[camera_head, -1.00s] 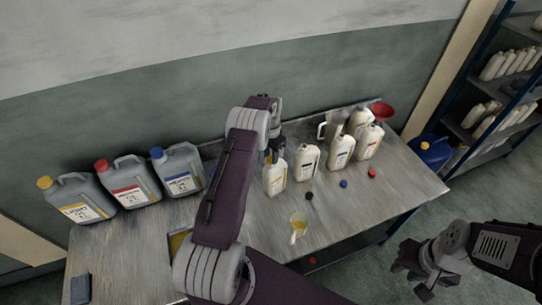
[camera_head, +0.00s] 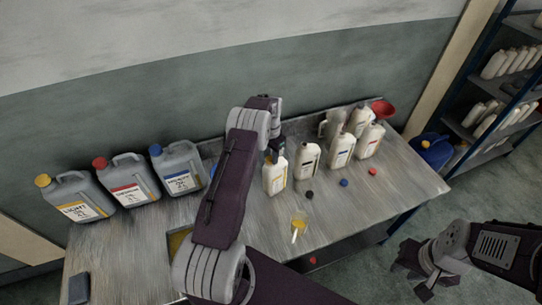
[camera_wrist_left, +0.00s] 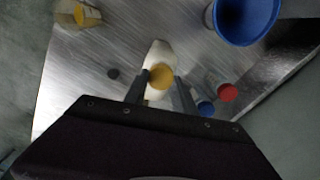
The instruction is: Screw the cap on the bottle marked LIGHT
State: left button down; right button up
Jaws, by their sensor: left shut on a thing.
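A white bottle (camera_head: 274,179) with a yellow-edged label stands upright on the table; its lettering is too small to read. My left gripper (camera_wrist_left: 160,78) is above this bottle and shut on a yellow cap (camera_wrist_left: 161,73). In the left wrist view the cap lies over the white bottle's top (camera_wrist_left: 158,50); I cannot tell how far it is seated. A grey jerrycan (camera_head: 82,206) with a yellow cap and a label reading LIGHT stands at the far left. My right gripper (camera_head: 412,279) hangs off the table's right front, seemingly open and empty.
Several white bottles (camera_head: 305,160) stand to the right. Loose black (camera_head: 309,195), blue (camera_head: 344,183) and red (camera_head: 373,171) caps lie in front. A blue round vessel (camera_wrist_left: 243,18) shows in the wrist view.

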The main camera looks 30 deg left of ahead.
pick_arm(q)
jog(key=shift+f, duration=0.25)
dwell(0.3)
jog(key=c, duration=0.9)
grip_release()
jog(key=shift+c, duration=0.2)
notch_tip(320, 180, up, 8)
jog(key=b, duration=0.4)
jog(key=shift+r, duration=0.55)
jog(key=shift+f, duration=0.1)
